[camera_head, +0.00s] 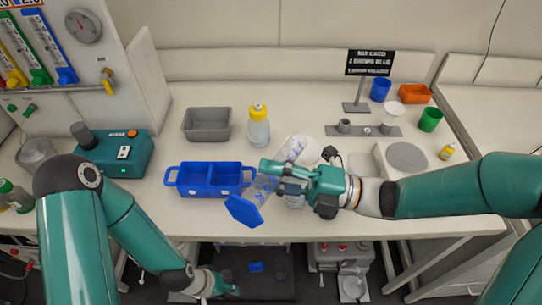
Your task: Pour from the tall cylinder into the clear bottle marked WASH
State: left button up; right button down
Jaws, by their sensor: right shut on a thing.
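My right gripper (277,177) is shut on the tall clear cylinder (264,188) over the bench. Clear and white shapes with blue marks (292,149) show just behind the gripper; I cannot tell which belong to the cylinder. A clear vessel (295,201) shows partly below the gripper. I cannot read WASH on anything, and cannot see any liquid flowing. My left gripper (228,288) is low, below the bench's front edge; its jaws are unclear.
A blue two-compartment tray (183,190) stands left of the cylinder. A grey bin (207,124) and a yellow-capped bottle (259,128) stand behind. A teal device (122,154) is at left. A grey rack (386,131), a round-plated device (406,157) and coloured cups are at right.

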jog(key=shift+w, duration=0.1)
jog(key=shift+s+f+n+b, duration=0.1)
jog(key=shift+s+n+b, duration=0.15)
jog(key=shift+b, duration=0.25)
jog(key=shift+a+f+n+b, duration=0.1)
jog(key=shift+f+n+b, duration=0.2)
jog(key=shift+n+b, duration=0.45)
jog(key=shift+s+f+n+g+h+b, duration=0.1)
jog(key=shift+f+n+g+h+b, duration=0.3)
jog(key=shift+b, duration=0.75)
jog(key=shift+f+n+h, duration=0.5)
jog(key=shift+n, duration=0.5)
